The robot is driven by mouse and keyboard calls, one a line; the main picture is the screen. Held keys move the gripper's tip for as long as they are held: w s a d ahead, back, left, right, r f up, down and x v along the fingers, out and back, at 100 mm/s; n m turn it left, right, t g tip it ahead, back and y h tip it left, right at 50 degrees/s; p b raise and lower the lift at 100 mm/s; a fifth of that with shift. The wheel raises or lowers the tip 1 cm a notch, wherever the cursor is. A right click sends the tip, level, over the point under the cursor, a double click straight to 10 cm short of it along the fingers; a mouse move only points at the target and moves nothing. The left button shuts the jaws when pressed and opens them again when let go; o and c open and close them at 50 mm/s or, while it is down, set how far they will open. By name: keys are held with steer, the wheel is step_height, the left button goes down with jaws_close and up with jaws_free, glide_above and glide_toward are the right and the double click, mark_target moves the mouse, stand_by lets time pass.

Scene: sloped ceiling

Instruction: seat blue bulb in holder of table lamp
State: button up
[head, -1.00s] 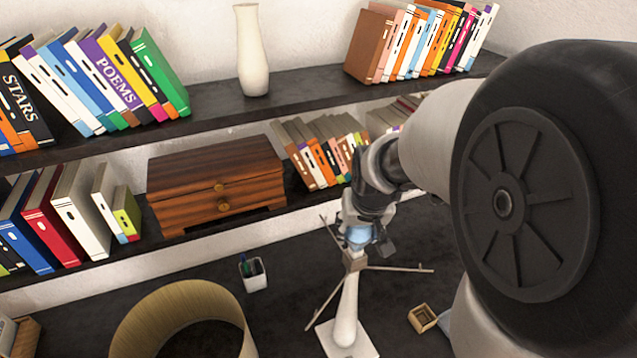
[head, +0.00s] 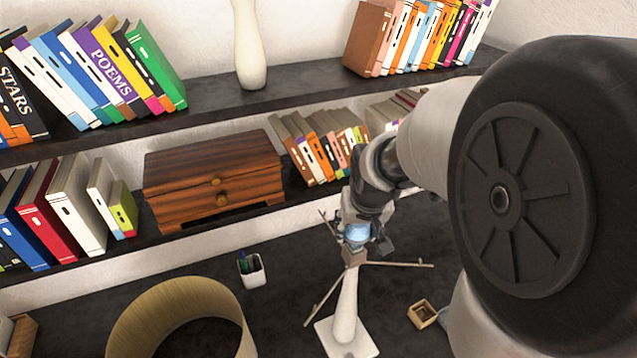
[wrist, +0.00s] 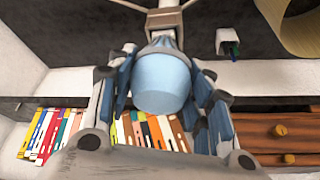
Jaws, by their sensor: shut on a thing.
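The light-blue bulb (head: 357,234) is between the fingers of my gripper (head: 362,238), which is shut on it. It fills the middle of the wrist view (wrist: 163,82), with a finger on each side. The table lamp (head: 346,305) stands upright with a white square base, a white stem and thin arms spreading from its top. Its boxy holder (head: 354,258) is directly below the bulb in the head view. In the wrist view the holder (wrist: 165,19) lies at the bulb's far end. The bulb's base lines up with it; I cannot tell how deep it sits.
A beige ring-shaped shade (head: 183,300) and a pen cup (head: 251,271) stand left of the lamp. A small wooden box (head: 423,314) is to its right. Behind are shelves with books, a wooden drawer chest (head: 214,180) and a white vase (head: 250,60).

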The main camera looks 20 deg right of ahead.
steer(key=o, duration=1.1)
